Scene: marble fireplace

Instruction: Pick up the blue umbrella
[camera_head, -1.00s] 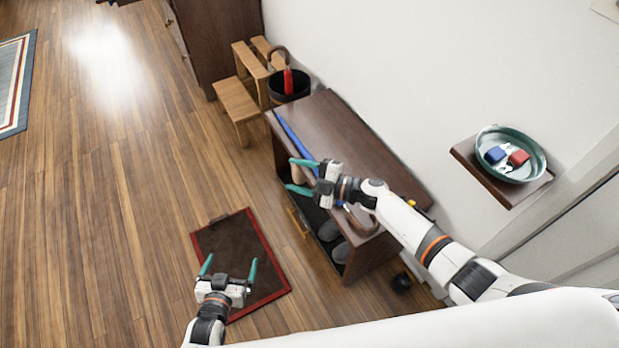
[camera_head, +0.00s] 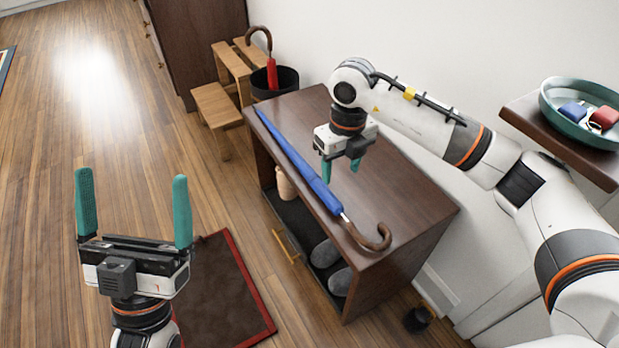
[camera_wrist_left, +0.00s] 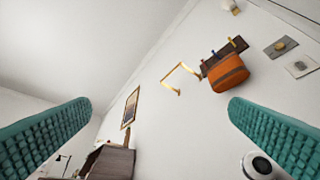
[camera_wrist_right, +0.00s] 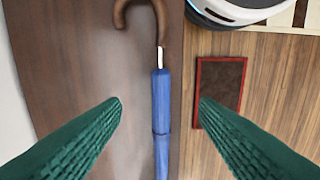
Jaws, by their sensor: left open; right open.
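The blue umbrella (camera_head: 299,162) lies closed along the front edge of the dark wooden bench top. Its curved brown handle (camera_head: 370,238) is at the near end. My right gripper (camera_head: 342,178) is open and points down over the bench, close to the umbrella's blue body. In the right wrist view the umbrella (camera_wrist_right: 161,110) runs between the two open fingers (camera_wrist_right: 158,103), below them and not gripped. My left gripper (camera_head: 133,205) is open and empty, fingers up, above the floor mat's left side.
The bench (camera_head: 420,205) has shoes (camera_head: 325,254) on its lower shelf. A black bin (camera_head: 285,84) with a red umbrella (camera_head: 271,74) stands behind it. A wall shelf (camera_head: 560,140) holds a teal bowl (camera_head: 582,124) at right. A red-edged mat (camera_head: 225,290) lies on the floor.

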